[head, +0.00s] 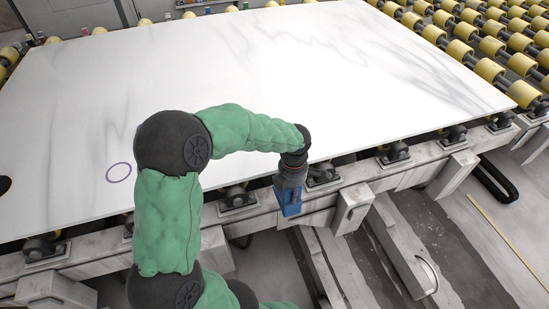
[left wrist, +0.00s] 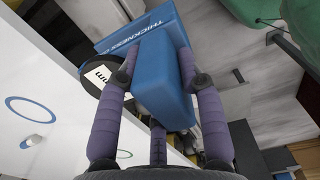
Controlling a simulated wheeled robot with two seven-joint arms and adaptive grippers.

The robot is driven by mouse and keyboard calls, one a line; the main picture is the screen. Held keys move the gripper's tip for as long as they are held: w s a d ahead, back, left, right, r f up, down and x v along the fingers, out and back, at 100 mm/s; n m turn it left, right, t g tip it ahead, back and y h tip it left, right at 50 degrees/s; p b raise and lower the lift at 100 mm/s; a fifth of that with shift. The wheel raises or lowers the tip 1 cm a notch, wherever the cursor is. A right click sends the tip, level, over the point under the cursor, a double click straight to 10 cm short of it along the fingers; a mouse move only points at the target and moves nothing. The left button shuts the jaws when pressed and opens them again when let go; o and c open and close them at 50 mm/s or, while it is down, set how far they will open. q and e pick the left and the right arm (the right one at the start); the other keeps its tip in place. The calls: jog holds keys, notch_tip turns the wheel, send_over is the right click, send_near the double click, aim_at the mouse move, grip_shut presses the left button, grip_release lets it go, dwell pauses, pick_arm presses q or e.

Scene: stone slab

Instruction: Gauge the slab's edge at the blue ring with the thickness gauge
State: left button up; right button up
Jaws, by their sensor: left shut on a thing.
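The white, grey-veined slab (head: 330,75) lies flat on the roller frame. A bluish-purple ring (head: 119,172) is marked near its front edge, left of my arm. My left gripper (head: 291,172) is just off the slab's front edge, right of the ring. It is shut on the blue thickness gauge (head: 289,201), which hangs downward. In the left wrist view, the gauge (left wrist: 165,85) sits between the purple fingers, its round dial partly hidden. A white surface there (left wrist: 20,80) carries a blue ring (left wrist: 30,109) and a smaller greenish ring (left wrist: 30,142).
A grey frame beam (head: 390,182) with rollers runs along the slab's front edge. Yellow rollers (head: 490,70) fill the back right. A dark oval (head: 4,184) shows at the left picture edge.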

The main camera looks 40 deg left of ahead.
pick_arm(q)
jog(key=shift+s+d, duration=0.25)
jog(key=shift+d, duration=0.3)
jog(key=shift+s+d, duration=0.25)
jog(key=shift+d, duration=0.25)
jog(key=shift+r, duration=0.15)
notch_tip(320, 180, up, 10)
jog(key=p, duration=0.6)
jog(key=shift+p, duration=0.35)
jog(key=w+d+f+m, duration=0.4)
jog(key=d+f+m, duration=0.1)
jog(key=m, duration=1)
jog(key=w+d+f+m, duration=0.4)
jog(key=d+m, duration=0.4)
jog(key=m, duration=0.7)
jog(key=shift+w+f+m, duration=0.25)
jog(key=shift+f+m, duration=0.05)
jog(key=shift+f, duration=0.35)
